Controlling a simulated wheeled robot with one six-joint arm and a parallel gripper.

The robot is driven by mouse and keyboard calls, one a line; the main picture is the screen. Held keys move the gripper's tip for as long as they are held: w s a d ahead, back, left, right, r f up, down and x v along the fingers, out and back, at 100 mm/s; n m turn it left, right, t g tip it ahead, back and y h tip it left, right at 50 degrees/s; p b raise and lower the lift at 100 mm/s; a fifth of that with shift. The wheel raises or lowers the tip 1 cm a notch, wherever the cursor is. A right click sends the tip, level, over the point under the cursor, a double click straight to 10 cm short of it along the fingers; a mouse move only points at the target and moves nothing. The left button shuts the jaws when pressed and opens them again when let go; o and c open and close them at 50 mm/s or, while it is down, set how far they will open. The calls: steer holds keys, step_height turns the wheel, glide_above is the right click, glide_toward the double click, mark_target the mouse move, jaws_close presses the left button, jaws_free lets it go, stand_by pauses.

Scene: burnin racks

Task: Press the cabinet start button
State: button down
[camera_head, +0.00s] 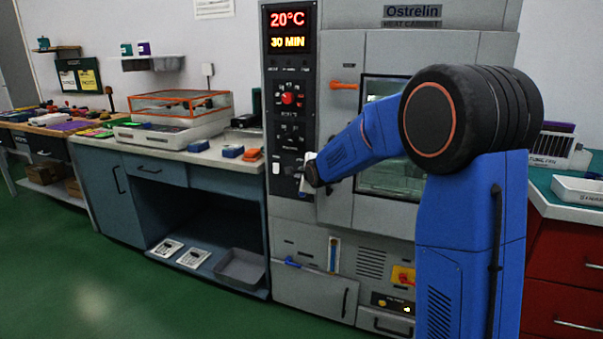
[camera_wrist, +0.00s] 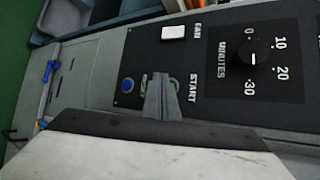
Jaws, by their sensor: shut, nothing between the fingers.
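The heat cabinet (camera_head: 345,52) stands in the middle of the head view, its display (camera_head: 288,30) reading 20°C and 30 MIN. In the wrist view its black control panel (camera_wrist: 215,100) carries the word START beside a green-edged round button (camera_wrist: 174,83). My gripper (camera_wrist: 160,82) is shut and empty. Its fingertips overlap the left side of that button and hide part of it; I cannot tell whether they touch it. In the head view my gripper (camera_head: 306,186) is at the lower part of the panel, where the button is hidden.
The wrist view shows a white FAN switch (camera_wrist: 173,32), a MINUTES knob (camera_wrist: 255,53) and a blue round button (camera_wrist: 127,85) around the fingers. An orange door handle (camera_head: 343,85) projects right of the panel. A workbench (camera_head: 150,150) stands left; green floor is clear in front.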

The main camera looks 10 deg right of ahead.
steer(key=shift+w, duration=0.1)
stand_by(0.4)
steer(key=shift+w+d, duration=0.25)
steer(key=shift+w+d, duration=0.25)
steer(key=shift+w, duration=0.1)
stand_by(0.9)
steer(key=shift+s, duration=0.1)
steer(key=shift+s+a, duration=0.5)
steer(key=shift+s, duration=0.1)
steer(key=shift+s, duration=0.1)
steer(key=s+a, duration=0.1)
steer(key=s, duration=0.1)
steer(key=s+a, duration=0.2)
stand_by(0.7)
stand_by(0.5)
